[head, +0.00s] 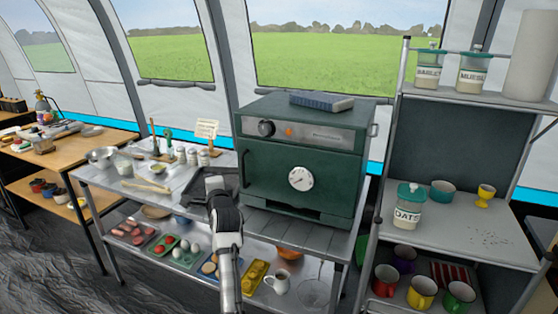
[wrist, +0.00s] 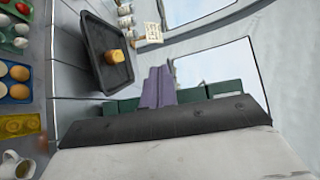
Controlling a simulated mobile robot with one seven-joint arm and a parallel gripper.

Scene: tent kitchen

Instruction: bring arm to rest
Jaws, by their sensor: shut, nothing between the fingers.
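My gripper (head: 214,183) is at the end of my arm, which reaches forward from the bottom middle of the head view. It is held over the steel table, just left of the green oven (head: 270,178). In the wrist view my gripper's fingers (wrist: 158,72) are together with nothing between them. A dark tray (head: 194,177) lies on the table top behind the gripper and is partly hidden by it. The tray also shows in the wrist view (wrist: 92,40), with a small orange-yellow item (wrist: 117,56) on it.
A steel shelf unit (head: 450,205) with an oats jar (head: 408,212) and mugs stands at the right. The lower shelf holds egg trays (head: 187,252) and a white jug (head: 278,283). A wooden table (head: 98,143) is at the left. Dark floor shows at the lower left.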

